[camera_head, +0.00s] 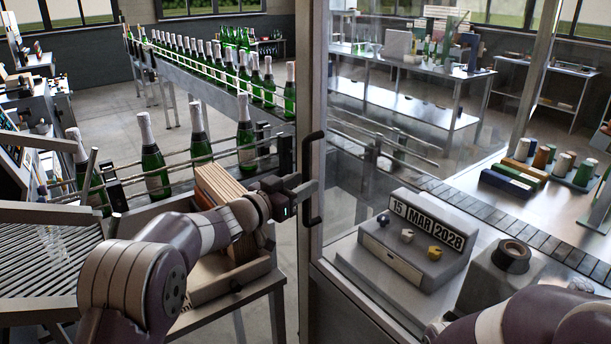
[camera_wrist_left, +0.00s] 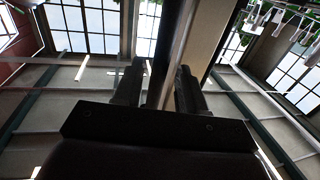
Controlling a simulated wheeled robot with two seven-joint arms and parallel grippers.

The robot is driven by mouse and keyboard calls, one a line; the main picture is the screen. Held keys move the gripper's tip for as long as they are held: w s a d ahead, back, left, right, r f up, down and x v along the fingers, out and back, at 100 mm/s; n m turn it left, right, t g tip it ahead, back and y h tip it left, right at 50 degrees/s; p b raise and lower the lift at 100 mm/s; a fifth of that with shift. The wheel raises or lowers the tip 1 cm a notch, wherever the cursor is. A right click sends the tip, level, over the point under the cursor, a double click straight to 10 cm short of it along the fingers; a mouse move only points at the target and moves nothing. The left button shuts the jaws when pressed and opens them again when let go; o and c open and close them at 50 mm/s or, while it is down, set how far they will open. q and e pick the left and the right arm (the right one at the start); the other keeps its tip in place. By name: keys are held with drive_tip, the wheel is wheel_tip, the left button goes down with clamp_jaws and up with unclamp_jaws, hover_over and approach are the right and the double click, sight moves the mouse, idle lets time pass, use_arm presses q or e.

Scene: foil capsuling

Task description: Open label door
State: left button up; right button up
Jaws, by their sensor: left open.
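The label door is a clear glass panel with a grey metal frame (camera_head: 312,80), standing upright in the middle of the head view. Its black vertical handle (camera_head: 306,156) is on the frame's left side. My left gripper (camera_head: 304,188) is at the lower half of the handle, with its jaws open. In the left wrist view, the dark handle bar (camera_wrist_left: 168,50) runs between the two fingers of the left gripper (camera_wrist_left: 158,88). I cannot tell whether either finger touches it. My right arm shows at the lower right; its gripper is out of view.
Behind the glass is a date display (camera_head: 428,228) reading 15 MAR 2028, with small knobs below. A conveyor (camera_head: 520,228) runs past it. Green bottles (camera_head: 246,140) line a conveyor at the left. A wooden box (camera_head: 218,190) stands just left of my left gripper.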

use_arm(q)
drive_tip(key=shift+x, duration=1)
drive_tip(key=shift+s+d, duration=0.1)
drive_tip(key=shift+s, duration=0.05)
clamp_jaws()
